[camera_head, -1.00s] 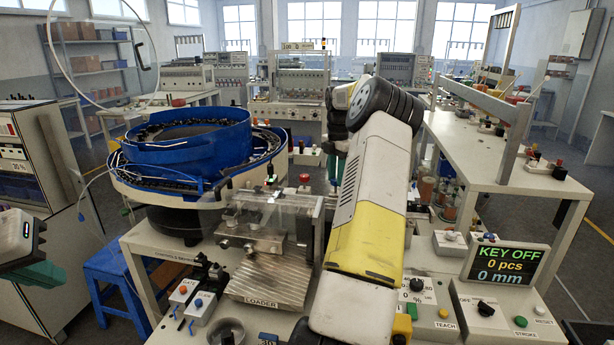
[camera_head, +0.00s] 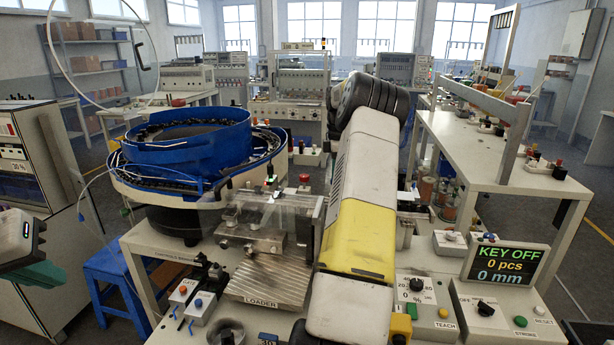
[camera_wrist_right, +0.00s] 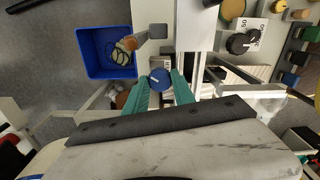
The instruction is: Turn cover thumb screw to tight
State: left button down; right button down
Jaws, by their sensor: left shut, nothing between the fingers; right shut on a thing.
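The cover thumb screw looks like the round blue knob with a white line (camera_wrist_right: 160,79) in the right wrist view. My right gripper (camera_wrist_right: 161,86) has its two green fingers shut on this knob, one on each side. In the head view my right arm hides the knob and the right fingers. A clear cover (camera_head: 290,203) shows over the mechanism left of my right arm; how the knob joins it cannot be told. My left gripper (camera_head: 42,275), with teal fingers, is at the left edge of the head view, shut and empty, away from the machine.
The blue bowl feeder (camera_head: 190,145) stands left of my right arm. The loader plate (camera_head: 268,280) and a control panel with a display (camera_head: 507,263) reading KEY OFF are on the bench. A blue bin (camera_wrist_right: 108,65) and a black dial (camera_wrist_right: 238,43) show in the right wrist view.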

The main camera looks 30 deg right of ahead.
jog(key=m, duration=1.4)
jog(key=shift+m, duration=0.3)
jog(key=m, duration=0.3)
jog(key=shift+m, duration=0.3)
jog(key=m, duration=0.3)
jog(key=shift+w+m, duration=0.1)
jog(key=shift+m, duration=0.3)
jog(key=m, duration=0.4)
jog(key=shift+m, duration=1.6)
